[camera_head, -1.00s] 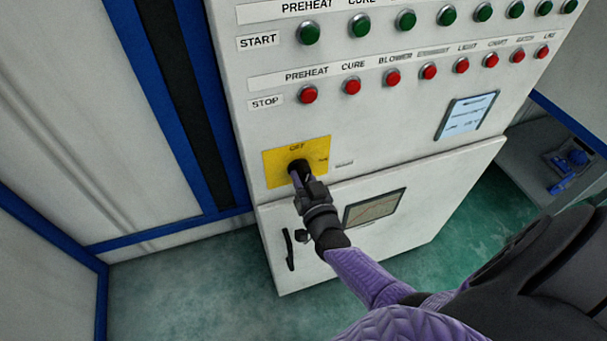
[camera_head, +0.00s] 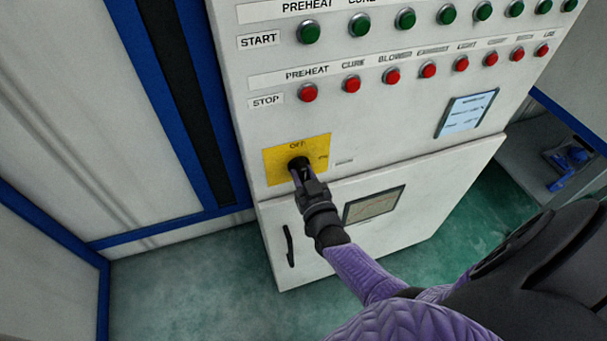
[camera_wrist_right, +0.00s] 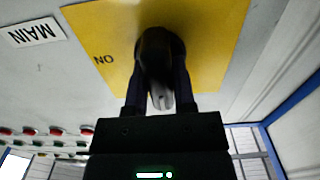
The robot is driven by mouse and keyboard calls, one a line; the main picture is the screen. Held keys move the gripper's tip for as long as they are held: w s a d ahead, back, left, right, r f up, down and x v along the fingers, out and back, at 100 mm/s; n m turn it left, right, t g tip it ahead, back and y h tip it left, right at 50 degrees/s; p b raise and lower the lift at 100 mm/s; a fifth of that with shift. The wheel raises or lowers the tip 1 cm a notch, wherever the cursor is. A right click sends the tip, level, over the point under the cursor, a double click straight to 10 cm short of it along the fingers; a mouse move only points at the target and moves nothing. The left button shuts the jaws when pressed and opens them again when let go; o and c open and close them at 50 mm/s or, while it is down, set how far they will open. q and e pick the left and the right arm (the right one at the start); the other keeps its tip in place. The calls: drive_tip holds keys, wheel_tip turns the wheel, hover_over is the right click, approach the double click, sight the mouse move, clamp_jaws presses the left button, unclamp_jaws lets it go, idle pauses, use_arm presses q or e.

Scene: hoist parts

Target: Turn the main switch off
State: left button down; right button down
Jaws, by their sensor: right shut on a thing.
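The main switch is a dark rotary knob on a yellow plate (camera_head: 283,164) on the front of the white control cabinet. In the head view the plate reads OFF at the top, and a smaller label at its right side is blurred. My right gripper (camera_head: 301,168) is shut on the knob and covers most of it. In the right wrist view the gripper's two fingers hold the dark knob (camera_wrist_right: 160,50) between them. That view shows the yellow plate (camera_wrist_right: 216,42) with ON, and a MAIN label (camera_wrist_right: 36,31). The knob's exact pointing is hard to tell. My left gripper is not in view.
Above the plate are a row of red stop buttons (camera_head: 308,93) and a row of green start buttons (camera_head: 309,33). A small screen (camera_head: 466,114) is at the right. A lower door has a black handle (camera_head: 290,246) and a window (camera_head: 373,205). Blue-framed panels stand left.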

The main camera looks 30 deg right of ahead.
drive_tip(key=c, duration=0.6)
unclamp_jaws()
drive_tip(key=shift+o, duration=0.8)
use_arm(q)
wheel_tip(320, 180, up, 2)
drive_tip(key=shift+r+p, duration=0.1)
drive_tip(key=shift+p, duration=1)
use_arm(e)
drive_tip(key=v, duration=1)
